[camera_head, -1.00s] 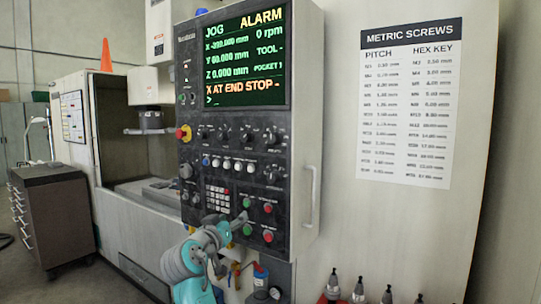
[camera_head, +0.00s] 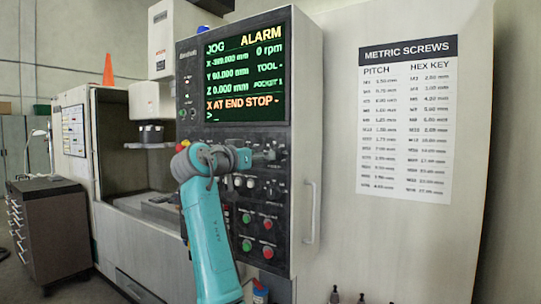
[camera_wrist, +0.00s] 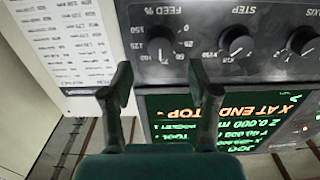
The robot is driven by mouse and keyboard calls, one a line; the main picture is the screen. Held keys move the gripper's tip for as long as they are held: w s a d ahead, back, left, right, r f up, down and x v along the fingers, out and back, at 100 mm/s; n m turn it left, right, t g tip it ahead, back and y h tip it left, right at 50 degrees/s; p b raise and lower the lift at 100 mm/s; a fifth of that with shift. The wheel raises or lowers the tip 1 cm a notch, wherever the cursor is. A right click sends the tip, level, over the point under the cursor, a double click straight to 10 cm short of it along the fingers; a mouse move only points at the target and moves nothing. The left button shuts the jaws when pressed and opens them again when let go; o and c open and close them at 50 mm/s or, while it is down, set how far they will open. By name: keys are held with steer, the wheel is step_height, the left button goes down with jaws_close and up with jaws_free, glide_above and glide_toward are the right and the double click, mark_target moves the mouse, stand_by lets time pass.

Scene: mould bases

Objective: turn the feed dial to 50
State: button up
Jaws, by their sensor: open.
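The feed dial (camera_wrist: 162,45) is a round black knob under the "FEED %" label, upside down in the wrist view. Its printed scale runs around it, but I cannot read surely where its pointer stands. My gripper (camera_wrist: 160,88) is open and empty. Its two dark fingers reach toward the panel on either side of the dial's line, with the dial a little beyond the tips and apparently not touched.
The step dial (camera_wrist: 238,42) and axis dial (camera_wrist: 303,40) sit beside the feed dial. The screen (camera_head: 243,72) reads "ALARM" and "X AT END STOP". Below are several buttons, such as a red one (camera_head: 267,253). A door handle (camera_head: 311,212) stands out at the right.

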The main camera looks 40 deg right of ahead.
steer(key=shift+x, duration=3)
steer(key=c, duration=1.1)
